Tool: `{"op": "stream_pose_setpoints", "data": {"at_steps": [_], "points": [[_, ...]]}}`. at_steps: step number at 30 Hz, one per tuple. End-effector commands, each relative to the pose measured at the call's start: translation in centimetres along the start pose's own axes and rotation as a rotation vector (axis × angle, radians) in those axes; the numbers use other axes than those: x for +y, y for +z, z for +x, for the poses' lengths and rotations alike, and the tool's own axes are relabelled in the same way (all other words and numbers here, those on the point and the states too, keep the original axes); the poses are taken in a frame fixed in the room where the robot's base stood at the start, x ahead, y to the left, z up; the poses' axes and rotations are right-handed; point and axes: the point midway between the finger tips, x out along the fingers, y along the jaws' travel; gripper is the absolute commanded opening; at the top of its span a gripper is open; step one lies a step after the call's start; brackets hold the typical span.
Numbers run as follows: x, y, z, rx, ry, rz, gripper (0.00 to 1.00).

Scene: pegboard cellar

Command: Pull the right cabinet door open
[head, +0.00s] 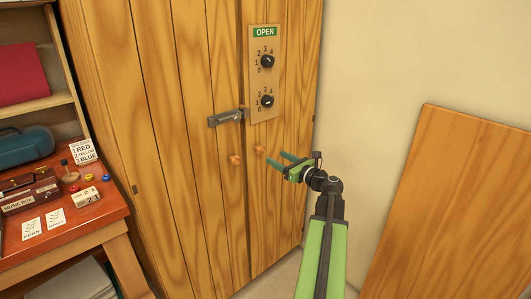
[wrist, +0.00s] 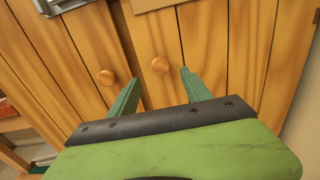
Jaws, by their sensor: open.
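The wooden cabinet's right door (head: 288,110) stands flush beside the left door (head: 190,70) and looks shut. The right door's round wooden knob (head: 259,150) also shows in the wrist view (wrist: 160,65). The left door's knob (wrist: 106,77) is just left of it. My gripper (head: 275,157) is open, its green fingers pointing at the right door. In the wrist view my gripper (wrist: 160,77) has the right knob lined up between its fingertips, slightly beyond them. Nothing is held. I cannot tell whether the fingertips touch the door.
A grey metal latch (head: 226,117) sits near the door seam above the knobs. A panel with two dials (head: 263,85) and a green OPEN sign (head: 265,31) is on the right door. A wooden board (head: 450,210) leans at right; a red-brown desk (head: 60,235) stands left.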

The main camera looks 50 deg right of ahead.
Motion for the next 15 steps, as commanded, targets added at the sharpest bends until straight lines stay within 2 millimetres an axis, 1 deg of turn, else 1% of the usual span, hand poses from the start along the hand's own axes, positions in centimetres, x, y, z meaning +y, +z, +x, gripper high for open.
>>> {"op": "stream_pose_setpoints", "data": {"at_steps": [1,6,10,15], "points": [[-0.2,0.0,1.5,0.000,0.003,0.000,0.57],[-0.1,0.0,5.3,0.000,0.002,-0.001,0.57],[-0.2,0.0,7.1,0.000,0.000,-0.001,0.57],[-0.2,0.0,8.0,0.000,-0.002,-0.001,0.57]]}}
